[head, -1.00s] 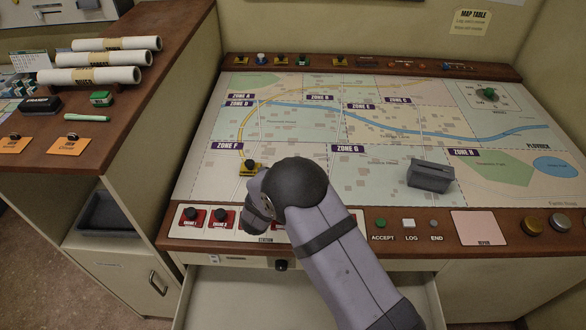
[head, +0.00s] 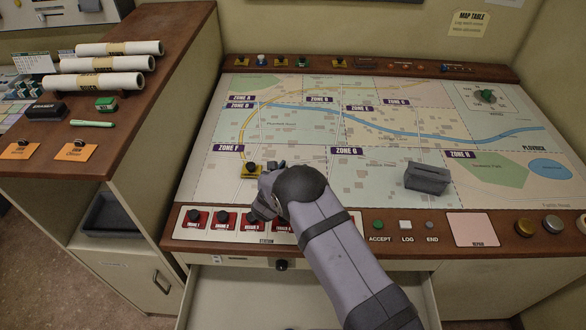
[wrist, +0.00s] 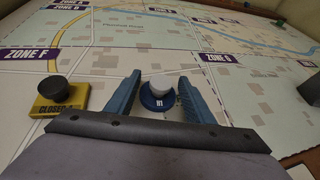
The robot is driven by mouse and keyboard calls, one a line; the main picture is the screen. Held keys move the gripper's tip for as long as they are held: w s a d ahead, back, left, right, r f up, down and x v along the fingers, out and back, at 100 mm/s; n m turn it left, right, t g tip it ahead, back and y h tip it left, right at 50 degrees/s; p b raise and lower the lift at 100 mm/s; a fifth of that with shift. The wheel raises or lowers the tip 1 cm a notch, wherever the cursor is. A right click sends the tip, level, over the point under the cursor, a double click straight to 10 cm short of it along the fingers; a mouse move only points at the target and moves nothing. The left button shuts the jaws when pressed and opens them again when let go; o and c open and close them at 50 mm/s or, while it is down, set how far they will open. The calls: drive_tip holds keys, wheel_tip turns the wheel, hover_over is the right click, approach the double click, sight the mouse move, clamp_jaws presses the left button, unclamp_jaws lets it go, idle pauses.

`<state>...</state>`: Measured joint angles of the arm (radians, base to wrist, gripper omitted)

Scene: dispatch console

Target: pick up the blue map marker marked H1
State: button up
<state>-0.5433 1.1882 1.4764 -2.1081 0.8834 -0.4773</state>
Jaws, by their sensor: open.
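The blue map marker (wrist: 157,98) shows in the wrist view, a round blue base with a pale grey knob and a white label that looks like "H1". It stands upright on the map (head: 300,120) near Zone G. My gripper (wrist: 160,84) is open, with one blue finger on each side of the marker. I cannot tell whether the fingers touch it. In the head view my gripper (head: 268,188) and arm hide the marker.
A yellow marker with a dark knob (wrist: 55,95), labelled "CLOSED", stands just left of my gripper. A grey box (head: 427,177) sits on the map to the right. Red-based markers (head: 196,218) stand along the front edge. An open drawer (head: 240,295) lies below.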

drive_tip(key=shift+w+d+f, duration=0.15)
drive_tip(key=shift+w+f, duration=0.05)
drive_tip(key=shift+w, duration=0.25)
drive_tip(key=shift+s, duration=0.1)
drive_tip(key=c, duration=1.1)
drive_tip(key=shift+c, duration=0.2)
drive_tip(key=shift+r+b, duration=1.5)
drive_tip(key=shift+r, duration=3.55)
